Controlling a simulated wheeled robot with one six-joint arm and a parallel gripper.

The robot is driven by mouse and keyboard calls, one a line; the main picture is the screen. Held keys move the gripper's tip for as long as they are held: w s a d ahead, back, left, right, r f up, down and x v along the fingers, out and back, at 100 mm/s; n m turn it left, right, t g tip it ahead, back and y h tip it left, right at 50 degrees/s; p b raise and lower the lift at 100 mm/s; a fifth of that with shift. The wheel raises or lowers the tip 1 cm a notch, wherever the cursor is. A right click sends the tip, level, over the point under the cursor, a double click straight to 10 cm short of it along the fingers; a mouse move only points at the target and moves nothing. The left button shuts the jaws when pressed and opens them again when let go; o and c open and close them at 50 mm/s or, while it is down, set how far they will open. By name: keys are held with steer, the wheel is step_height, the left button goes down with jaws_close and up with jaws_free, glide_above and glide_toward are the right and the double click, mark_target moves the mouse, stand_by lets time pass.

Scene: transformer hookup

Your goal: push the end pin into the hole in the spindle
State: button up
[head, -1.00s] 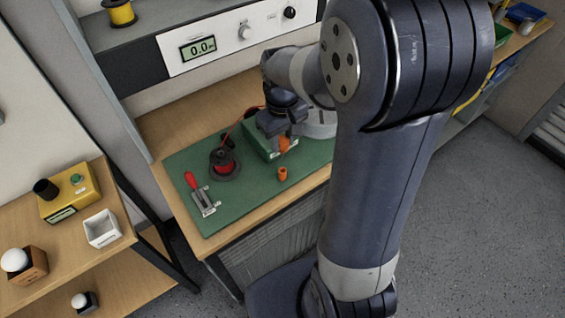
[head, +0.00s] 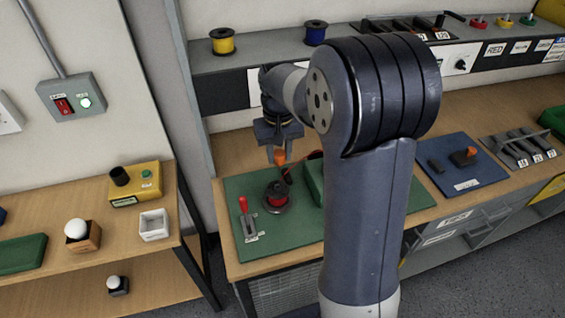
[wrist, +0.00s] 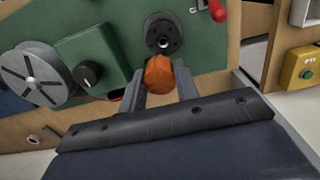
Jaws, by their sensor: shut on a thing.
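The end pin, an orange knob-like piece (wrist: 160,76), is held between the fingers of my gripper (wrist: 159,88). In the head view the orange pin (head: 279,157) hangs from my gripper (head: 279,152) above the mat. The spindle seems to be the black round piece with a hole in its face (wrist: 163,35), just beyond the pin in the wrist view. In the head view it is the black-flanged piece with a red winding (head: 275,197), below the pin. The pin and spindle appear apart. The pin's lower end is hidden.
A green box with a black knob (wrist: 88,72) and a grey reel (wrist: 30,75) stand beside the spindle. A red-handled switch (head: 245,217) stands at the green mat's (head: 238,187) left.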

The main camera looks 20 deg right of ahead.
steer(key=shift+w+a+r, duration=0.1)
steer(key=shift+w+a, duration=0.1)
steer(key=shift+a, duration=0.15)
step_height(320, 180, down, 6)
steer(key=b, duration=0.3)
steer(key=shift+b, duration=0.3)
steer(key=shift+f+b, duration=1.3)
steer(key=shift+f, duration=0.85)
stand_by(1.0)
steer(key=o, duration=1.2)
steer(key=shift+r, duration=0.15)
